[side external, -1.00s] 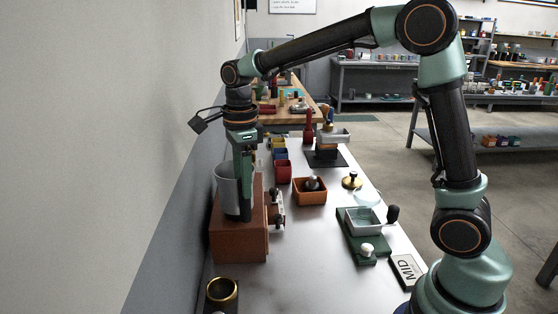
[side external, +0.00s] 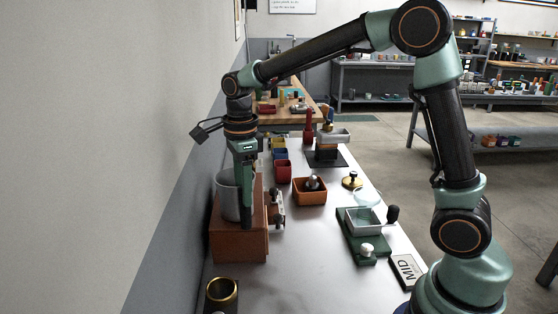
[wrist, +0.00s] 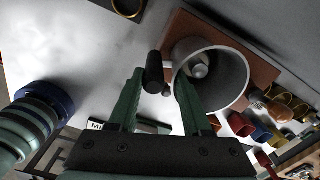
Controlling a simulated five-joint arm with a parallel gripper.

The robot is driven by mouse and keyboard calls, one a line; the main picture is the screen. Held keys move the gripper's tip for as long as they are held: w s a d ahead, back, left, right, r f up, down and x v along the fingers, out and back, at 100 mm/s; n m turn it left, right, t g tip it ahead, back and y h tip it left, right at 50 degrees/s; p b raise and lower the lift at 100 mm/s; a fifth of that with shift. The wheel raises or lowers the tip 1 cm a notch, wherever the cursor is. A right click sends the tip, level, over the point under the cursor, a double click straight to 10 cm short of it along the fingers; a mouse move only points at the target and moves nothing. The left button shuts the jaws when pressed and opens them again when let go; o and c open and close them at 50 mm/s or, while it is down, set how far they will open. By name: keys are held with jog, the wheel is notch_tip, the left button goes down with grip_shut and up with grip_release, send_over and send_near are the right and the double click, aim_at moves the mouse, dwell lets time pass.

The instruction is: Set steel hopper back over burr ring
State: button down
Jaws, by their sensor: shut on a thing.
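The steel hopper (side external: 228,198), a grey open-topped cup, stands upright at the top of the brown grinder box (side external: 240,246) by the wall. A rounded grey piece (wrist: 199,69) shows inside the hopper. The burr ring is not clearly visible; the hopper hides its base and whether it touches the box.
A metal fitting (side external: 277,207) sticks out from the box's right side. A brass-rimmed cup (side external: 222,290) stands in front. An orange bin (side external: 310,192) and a green tray (side external: 350,243) lie to the right.

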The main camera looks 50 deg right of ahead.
jog(key=shift+f, duration=0.1)
jog(key=shift+c, duration=1.3)
grip_release()
notch_tip(320, 180, up, 12)
jog(key=shift+s, duration=0.15)
jog(key=s+d+f+n+t, duration=0.2)
jog(key=s+n, duration=0.5)
jog(key=n, duration=0.4)
jog(key=s+d+f+n+t, duration=0.3)
jog(key=s+n, duration=0.3)
jog(key=n, duration=0.6)
jog(key=shift+s+d+f, duration=0.15)
jog(key=shift+s+f, duration=0.15)
jog(key=shift+s, duration=0.1)
